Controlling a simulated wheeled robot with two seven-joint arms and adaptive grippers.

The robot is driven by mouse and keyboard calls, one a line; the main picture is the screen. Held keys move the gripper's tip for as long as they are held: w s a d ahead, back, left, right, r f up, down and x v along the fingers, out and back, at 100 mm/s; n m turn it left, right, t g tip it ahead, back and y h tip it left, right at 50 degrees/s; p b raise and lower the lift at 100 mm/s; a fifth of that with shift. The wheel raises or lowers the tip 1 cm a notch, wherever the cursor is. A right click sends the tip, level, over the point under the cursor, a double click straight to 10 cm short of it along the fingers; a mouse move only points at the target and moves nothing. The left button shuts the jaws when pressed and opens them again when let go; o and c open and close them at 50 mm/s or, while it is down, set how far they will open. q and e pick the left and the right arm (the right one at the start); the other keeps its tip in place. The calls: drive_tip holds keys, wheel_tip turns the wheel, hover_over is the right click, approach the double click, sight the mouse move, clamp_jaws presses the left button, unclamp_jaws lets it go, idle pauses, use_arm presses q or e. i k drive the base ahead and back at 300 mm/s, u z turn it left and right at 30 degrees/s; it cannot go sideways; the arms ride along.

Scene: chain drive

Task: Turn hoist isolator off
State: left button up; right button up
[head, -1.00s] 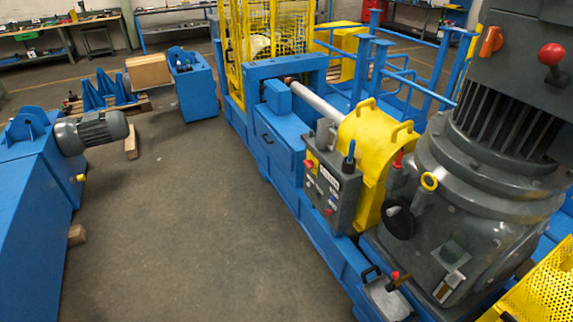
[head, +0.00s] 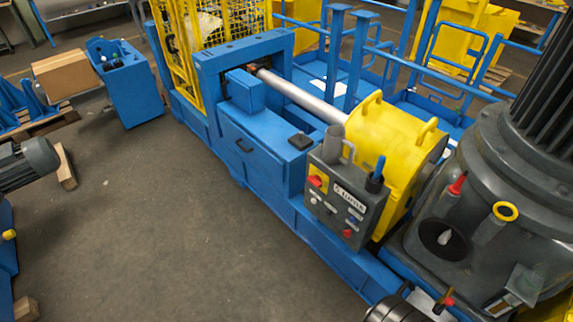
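A dark grey control box (head: 338,205) stands on the blue machine frame, in front of the yellow guarded drum. On its face, at the upper left, is a red rotary handle on a yellow plate (head: 317,182). It looks like an isolator switch, but I cannot read a label that says so. A white label strip, small buttons and a red button (head: 347,233) are also on the face. No gripper fingers show in view. A dark rounded part enters at the bottom edge, right of centre; I cannot tell whether it is my arm.
The yellow drum guard (head: 385,140) is behind the box. A large grey gearbox (head: 490,195) stands to its right. A lever with a red knob (head: 448,301) is at the lower right. Bare floor (head: 190,230) lies left of the machine.

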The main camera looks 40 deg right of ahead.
sight(316, 180)
drive_tip(key=i, duration=2.85)
drive_tip(key=z, duration=2.3)
